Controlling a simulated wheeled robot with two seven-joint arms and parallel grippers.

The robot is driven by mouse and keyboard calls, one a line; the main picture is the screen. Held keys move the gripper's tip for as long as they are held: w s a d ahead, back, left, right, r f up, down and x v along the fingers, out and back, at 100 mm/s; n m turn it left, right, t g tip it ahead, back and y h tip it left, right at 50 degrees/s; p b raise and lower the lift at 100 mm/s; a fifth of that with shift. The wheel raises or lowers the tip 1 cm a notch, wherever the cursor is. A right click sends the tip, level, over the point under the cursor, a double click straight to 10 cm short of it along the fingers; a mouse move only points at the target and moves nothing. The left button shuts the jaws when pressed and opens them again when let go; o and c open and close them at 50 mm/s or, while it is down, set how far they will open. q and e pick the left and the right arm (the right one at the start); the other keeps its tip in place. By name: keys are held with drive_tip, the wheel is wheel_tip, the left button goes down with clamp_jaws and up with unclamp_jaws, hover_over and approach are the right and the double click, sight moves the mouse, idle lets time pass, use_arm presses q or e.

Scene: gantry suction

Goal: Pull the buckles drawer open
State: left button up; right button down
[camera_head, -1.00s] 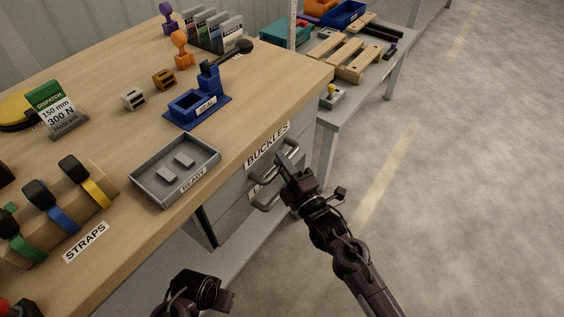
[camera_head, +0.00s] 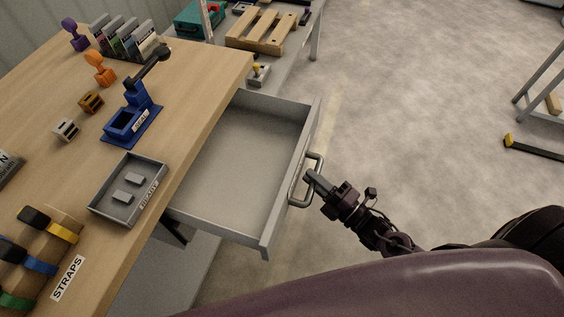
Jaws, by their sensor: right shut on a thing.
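The top drawer (camera_head: 235,165) stands pulled well out from under the wooden workbench, and its grey inside looks empty. Its front panel faces away to the right, so its label is not visible. My right gripper (camera_head: 312,181) is shut on the drawer's metal handle (camera_head: 305,190), at the outer side of the front. My left gripper is not in view.
On the workbench (camera_head: 195,122) are a grey READY tray (camera_head: 105,207), a blue SEAL press (camera_head: 129,124) and straps (camera_head: 48,225). The floor (camera_head: 420,110) to the right is clear near the drawer.

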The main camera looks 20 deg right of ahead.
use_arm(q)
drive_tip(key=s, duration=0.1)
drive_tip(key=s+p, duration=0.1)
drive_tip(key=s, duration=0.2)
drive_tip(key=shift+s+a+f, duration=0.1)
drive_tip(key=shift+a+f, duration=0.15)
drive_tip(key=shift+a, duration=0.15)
use_arm(e)
drive_tip(key=s+d, duration=0.4)
drive_tip(key=d, duration=0.1)
drive_tip(key=shift+d, duration=0.35)
drive_tip(key=c, duration=1.4)
unclamp_jaws()
drive_tip(key=shift+o, duration=0.2)
drive_tip(key=shift+s, duration=0.15)
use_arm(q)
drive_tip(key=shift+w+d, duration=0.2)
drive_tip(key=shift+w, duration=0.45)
use_arm(e)
drive_tip(key=v, duration=0.7)
drive_tip(key=shift+s+d, duration=0.15)
drive_tip(key=shift+s, duration=0.1)
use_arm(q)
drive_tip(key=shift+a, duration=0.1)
use_arm(e)
drive_tip(key=shift+f, duration=0.1)
